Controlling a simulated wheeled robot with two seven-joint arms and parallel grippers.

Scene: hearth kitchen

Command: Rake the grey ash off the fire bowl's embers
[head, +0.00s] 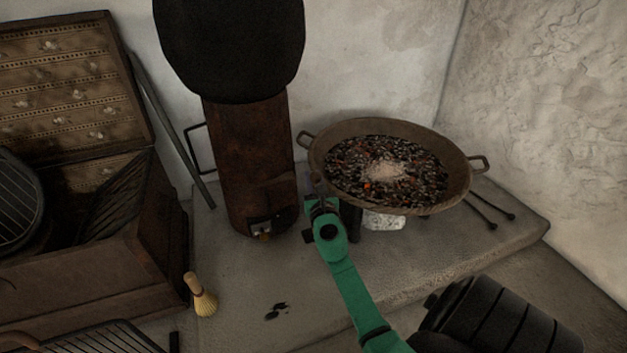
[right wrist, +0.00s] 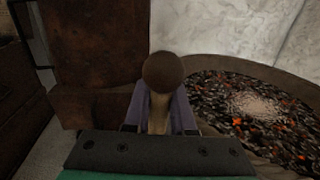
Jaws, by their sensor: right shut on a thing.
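The fire bowl (head: 450,190) is a wide brown pan with two side handles, full of dark coals with some glowing orange. A pale grey ash patch (head: 385,170) lies on the middle of the embers; it also shows in the right wrist view (right wrist: 255,106). My right gripper (head: 318,190) is beside the bowl's left rim. In the right wrist view it is shut on a pale handle (right wrist: 158,112) with a round brown end (right wrist: 162,71). The tool's far end cannot be made out. My left gripper is not in view.
A rusty stove (head: 245,150) under a black hood stands left of the bowl. Thin dark rods (head: 487,212) lie right of it on the stone hearth (head: 410,270). A small brush (head: 202,298) and dark bits (head: 277,309) lie in front. An open chest (head: 90,270) is at left.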

